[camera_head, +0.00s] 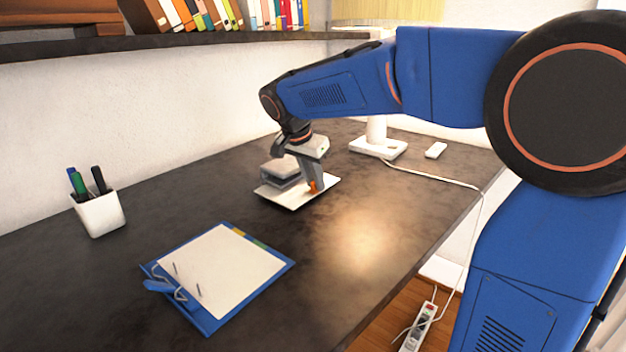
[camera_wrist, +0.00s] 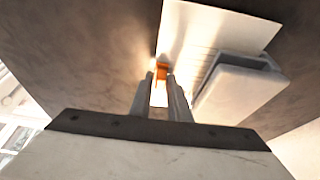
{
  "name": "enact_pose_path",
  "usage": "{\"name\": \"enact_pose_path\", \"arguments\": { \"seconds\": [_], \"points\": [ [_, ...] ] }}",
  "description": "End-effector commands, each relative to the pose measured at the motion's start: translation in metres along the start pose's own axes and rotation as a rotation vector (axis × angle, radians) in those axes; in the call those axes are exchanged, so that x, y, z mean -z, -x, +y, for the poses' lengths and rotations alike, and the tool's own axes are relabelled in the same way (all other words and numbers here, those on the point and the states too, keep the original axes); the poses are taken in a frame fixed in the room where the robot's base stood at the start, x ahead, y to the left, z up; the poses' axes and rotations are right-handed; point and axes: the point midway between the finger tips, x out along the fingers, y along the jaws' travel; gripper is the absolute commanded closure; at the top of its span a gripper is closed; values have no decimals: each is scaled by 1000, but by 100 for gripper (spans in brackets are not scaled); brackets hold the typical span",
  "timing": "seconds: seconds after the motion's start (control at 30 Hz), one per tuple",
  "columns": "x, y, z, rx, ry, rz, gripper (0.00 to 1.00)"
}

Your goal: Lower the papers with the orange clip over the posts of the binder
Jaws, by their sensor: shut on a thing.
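The papers (camera_head: 320,194) lie towards the back of the dark desk, with an orange clip (camera_head: 314,186) at their near right side. They also show in the wrist view (camera_wrist: 205,28), with the orange clip (camera_wrist: 162,72) at their edge. My gripper (camera_head: 313,187) is shut on the orange clip; its fingertips (camera_wrist: 161,80) close around it in the wrist view. The blue binder (camera_head: 285,266) lies open at the front left of the desk, apart from my gripper. Its thin metal posts (camera_head: 198,291) stand up near its left end, over white sheets.
A grey block-like object (camera_head: 283,171) sits on the papers beside my gripper. A white pen cup (camera_head: 98,213) stands at the left. A white lamp base (camera_head: 378,147) and a small white object (camera_head: 436,150) are at the back. The desk between papers and binder is clear.

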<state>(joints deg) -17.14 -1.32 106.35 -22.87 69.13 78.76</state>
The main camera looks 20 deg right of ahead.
Motion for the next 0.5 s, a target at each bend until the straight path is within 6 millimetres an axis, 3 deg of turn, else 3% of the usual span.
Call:
{"name": "enact_pose_path", "arguments": {
  "seconds": [0.5],
  "points": [
    [0, 0, 21, 0, -1, 0, 100]
  ]
}}
